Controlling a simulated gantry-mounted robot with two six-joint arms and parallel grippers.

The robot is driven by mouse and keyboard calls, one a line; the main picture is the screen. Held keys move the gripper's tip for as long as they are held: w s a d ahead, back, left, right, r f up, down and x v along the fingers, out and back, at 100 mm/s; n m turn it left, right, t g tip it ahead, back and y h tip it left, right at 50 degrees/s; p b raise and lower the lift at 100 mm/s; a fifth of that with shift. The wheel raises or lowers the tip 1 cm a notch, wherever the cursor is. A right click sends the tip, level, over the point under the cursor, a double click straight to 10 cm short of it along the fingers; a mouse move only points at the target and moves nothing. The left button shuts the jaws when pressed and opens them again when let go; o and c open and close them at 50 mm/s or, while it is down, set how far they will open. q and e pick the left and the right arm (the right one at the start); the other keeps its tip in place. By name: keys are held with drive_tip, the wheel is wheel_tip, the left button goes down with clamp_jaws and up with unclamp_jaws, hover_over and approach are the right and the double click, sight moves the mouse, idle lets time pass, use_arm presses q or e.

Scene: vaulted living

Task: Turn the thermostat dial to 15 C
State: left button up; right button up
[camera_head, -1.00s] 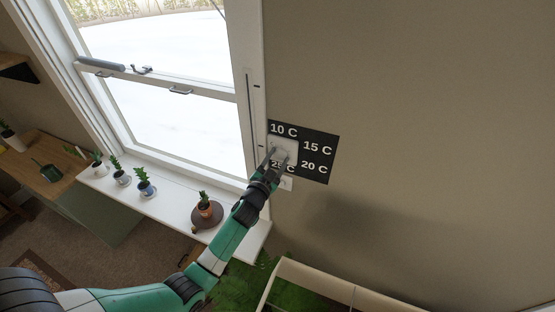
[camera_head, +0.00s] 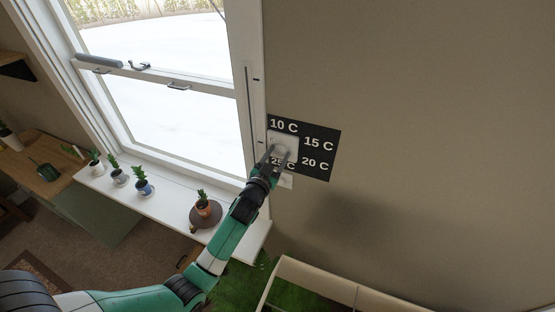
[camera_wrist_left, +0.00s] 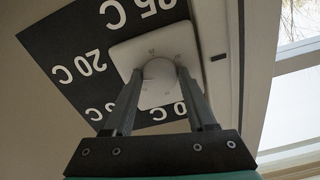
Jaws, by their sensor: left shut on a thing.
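The thermostat is a white square plate (camera_head: 290,140) with a round white dial (camera_head: 279,150), on a black panel (camera_head: 318,172) on the wall. The panel reads 10 C at top left, 15 C at upper right, 20 C at lower right and 25 C at lower left. My left gripper (camera_head: 277,154) is at the dial, its two fingers on either side of it. In the left wrist view the gripper (camera_wrist_left: 160,75) is shut on the dial (camera_wrist_left: 158,82), with the plate (camera_wrist_left: 185,42) behind. The dial's pointing direction cannot be made out. My right gripper is not in view.
A window (camera_head: 170,95) is left of the panel. Below it, a white sill (camera_head: 165,210) holds several small potted plants, one on a brown round base (camera_head: 205,217). A cream-edged piece of furniture (camera_head: 335,285) stands below. The wall right of the panel is bare.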

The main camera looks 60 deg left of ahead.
use_arm(q)
drive_tip(key=n+b, duration=0.4)
drive_tip(key=shift+f+n, duration=0.2)
drive_tip(key=shift+n, duration=0.1)
drive_tip(key=shift+r+n+b, duration=0.2)
drive_tip(key=shift+n+b, duration=1.15)
drive_tip(key=shift+n, duration=0.65)
drive_tip(key=o, duration=1.4)
drive_tip(key=shift+c, duration=0.2)
drive_tip(key=shift+d, duration=0.1)
drive_tip(key=v, duration=1.1)
drive_tip(key=shift+s+b, duration=0.2)
drive_tip(key=shift+b, duration=0.1)
